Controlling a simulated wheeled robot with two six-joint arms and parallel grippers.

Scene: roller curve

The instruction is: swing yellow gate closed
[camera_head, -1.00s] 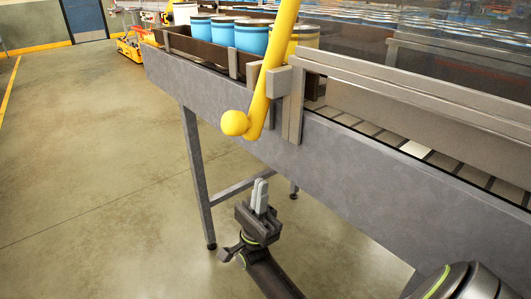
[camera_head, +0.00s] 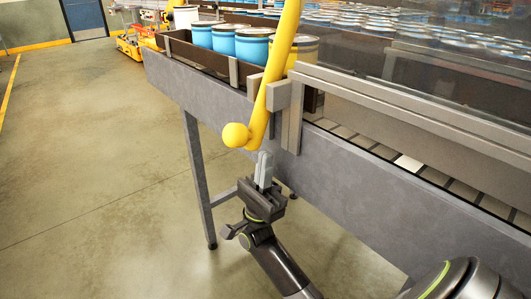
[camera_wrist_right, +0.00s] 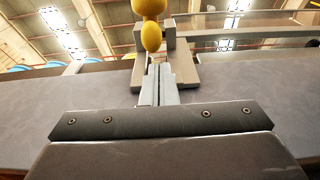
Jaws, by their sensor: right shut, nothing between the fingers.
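The yellow gate (camera_head: 277,75) is a thick yellow bar that rises from the near side of the conveyor and leaves the top of the head view. Its lower end bends to a round knob (camera_head: 236,135). In the right wrist view the yellow knob end (camera_wrist_right: 150,25) hangs just beyond the fingertips. My right gripper (camera_head: 264,156) is shut and empty, pointing up, just below and right of the knob; a small gap seems to remain. Its closed fingers also show in the right wrist view (camera_wrist_right: 158,70). My left gripper is not in view.
The grey conveyor frame (camera_head: 350,175) runs diagonally, with metal guard rails (camera_head: 420,110) and rollers (camera_head: 408,162) behind. Blue cans (camera_head: 253,45) stand in a brown tray (camera_head: 208,59) left of the gate. Open floor (camera_head: 90,180) lies at left.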

